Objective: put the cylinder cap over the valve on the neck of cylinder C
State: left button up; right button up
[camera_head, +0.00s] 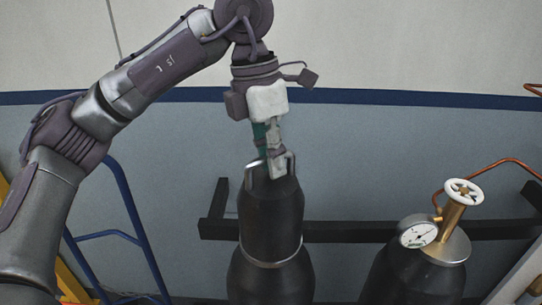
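A dark, dome-shouldered cylinder cap (270,215) stands upright on top of a black gas cylinder (270,283), with a pale metal ring at the seam between them. No valve shows on this cylinder; the cap hides its neck. No letter is readable on it. My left gripper (275,168) points down, its fingertips at the top of the cap, among the light metal handle parts there. The fingers overlap in this view, so I cannot tell whether they are closed on the handle. My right gripper is out of view.
At right, another dark cylinder (405,277) carries a brass valve with a white handwheel (463,192), a round gauge (418,235) and a copper pipe. A black rail (350,231) runs behind the cylinders. A blue tubular frame (140,240) stands left.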

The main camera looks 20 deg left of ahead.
pick_arm(q)
jog(key=shift+o, duration=1.4)
notch_tip(320, 180, up, 12)
jog(key=a, duration=0.2)
jog(key=shift+f, duration=0.15)
